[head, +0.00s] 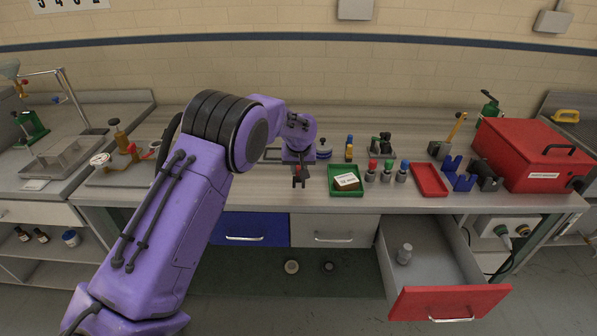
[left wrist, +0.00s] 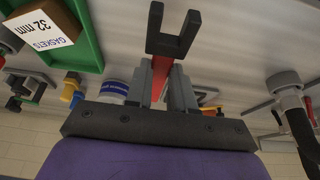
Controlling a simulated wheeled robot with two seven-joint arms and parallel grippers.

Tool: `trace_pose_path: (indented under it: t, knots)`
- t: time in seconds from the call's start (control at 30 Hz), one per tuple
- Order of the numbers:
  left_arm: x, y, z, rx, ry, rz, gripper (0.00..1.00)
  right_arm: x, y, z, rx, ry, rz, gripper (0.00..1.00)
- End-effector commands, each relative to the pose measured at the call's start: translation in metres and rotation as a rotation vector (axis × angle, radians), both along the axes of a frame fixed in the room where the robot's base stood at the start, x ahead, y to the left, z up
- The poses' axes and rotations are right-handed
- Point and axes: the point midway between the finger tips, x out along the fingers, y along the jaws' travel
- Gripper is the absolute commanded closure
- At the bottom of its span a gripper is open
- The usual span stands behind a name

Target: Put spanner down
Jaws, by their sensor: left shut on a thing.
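My left gripper (head: 299,163) is over the bench, left of the green tray. In the left wrist view the gripper (left wrist: 161,88) has its fingers closed on both sides of the spanner (left wrist: 173,32). The spanner has a red handle and a dark forked open end that sticks out beyond the fingers. In the head view the spanner (head: 299,182) shows only as a small dark fork near the bench's front edge. Whether it touches the bench top (head: 255,191) I cannot tell. My right gripper is not in view.
The green tray (head: 334,191) holds a box labelled gaskets (head: 346,181). To its right stand several coloured-capped bottles, a red tray (head: 430,180) and a red toolbox (head: 540,153). A red-fronted drawer (head: 450,303) hangs open below. Bare bench lies left of the gripper.

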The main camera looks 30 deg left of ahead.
Motion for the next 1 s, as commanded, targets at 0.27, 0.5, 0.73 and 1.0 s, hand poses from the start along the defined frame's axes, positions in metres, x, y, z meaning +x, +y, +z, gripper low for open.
trace_pose_path:
  t: [0.27,0.5,0.73,1.0]
  knots:
    - [0.012,0.022,-0.032,0.0,0.0,-0.001,1.0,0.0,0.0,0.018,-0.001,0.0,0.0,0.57]
    - [0.013,0.021,-0.058,0.0,-0.005,-0.002,1.0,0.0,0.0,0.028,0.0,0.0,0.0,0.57]
    - [0.013,0.02,-0.061,0.0,-0.005,-0.002,1.0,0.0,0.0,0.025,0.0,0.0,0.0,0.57]
    - [0.012,0.02,-0.062,0.0,-0.003,-0.002,0.52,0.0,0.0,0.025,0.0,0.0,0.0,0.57]
